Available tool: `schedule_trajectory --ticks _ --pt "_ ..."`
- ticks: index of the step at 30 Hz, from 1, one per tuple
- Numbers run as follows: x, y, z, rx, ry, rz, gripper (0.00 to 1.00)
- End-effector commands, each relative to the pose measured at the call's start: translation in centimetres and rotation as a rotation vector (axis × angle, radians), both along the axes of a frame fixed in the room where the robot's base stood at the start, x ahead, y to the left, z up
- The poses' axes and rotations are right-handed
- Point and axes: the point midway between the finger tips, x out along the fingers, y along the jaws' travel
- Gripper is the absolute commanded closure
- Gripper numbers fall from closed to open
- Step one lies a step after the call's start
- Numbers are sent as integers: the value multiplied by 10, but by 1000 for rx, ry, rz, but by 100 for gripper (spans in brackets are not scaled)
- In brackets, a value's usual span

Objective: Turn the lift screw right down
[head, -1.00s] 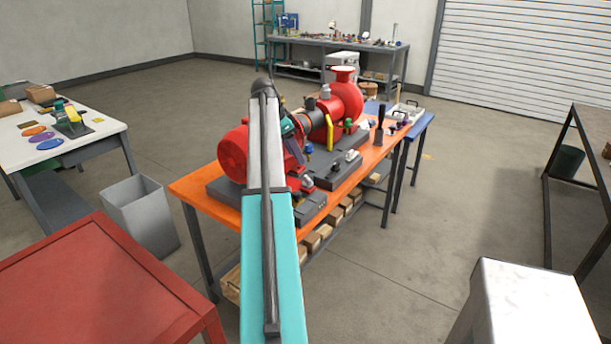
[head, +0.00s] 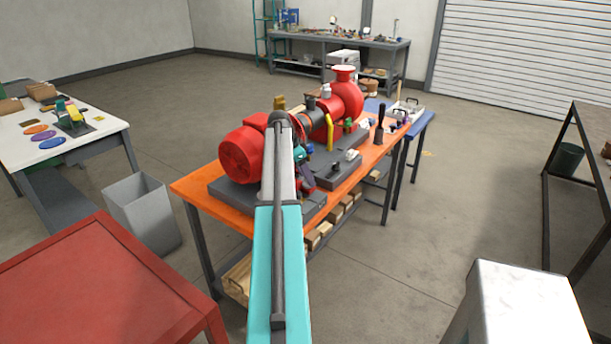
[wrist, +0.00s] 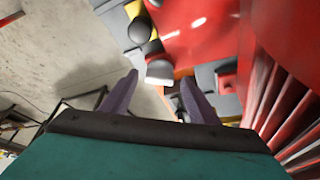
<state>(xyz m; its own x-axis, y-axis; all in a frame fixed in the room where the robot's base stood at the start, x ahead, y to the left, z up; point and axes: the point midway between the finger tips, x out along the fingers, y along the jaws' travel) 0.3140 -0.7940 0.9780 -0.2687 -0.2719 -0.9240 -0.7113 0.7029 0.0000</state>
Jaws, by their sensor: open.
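The pump skid stands on an orange bench, with a red motor (head: 240,155) at left and a red pump (head: 346,98) at right on a dark grey base (head: 340,172). I cannot tell for sure which part is the lift screw. In the wrist view, black round knobs (wrist: 140,30) and a white-faced block (wrist: 159,71) show beyond the fingertips, beside red housing (wrist: 195,30). In the head view my arm hides part of the motor and the base; the fingers are hard to make out there.
The orange bench (head: 190,190) has a clear front left corner. Red ribbed fins (wrist: 290,115) stand close at the right of my gripper in the wrist view. A red table (head: 100,275), a grey bin (head: 142,212) and a white-topped block (head: 525,300) stand nearer.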

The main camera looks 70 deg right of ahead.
Motion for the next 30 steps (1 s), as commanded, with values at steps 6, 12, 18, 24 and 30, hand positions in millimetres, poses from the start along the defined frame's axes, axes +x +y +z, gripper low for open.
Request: schedule_trajectory --ticks 6,12,18,24,30 --pt "-1 -1 -2 0 0 -1 45" --pt "-1 -1 -2 0 0 -1 59" --pt "-4 15 -2 -2 0 -1 86" --pt "0 2 -2 2 0 9 86" --pt "0 1 -2 -1 -1 56 86"
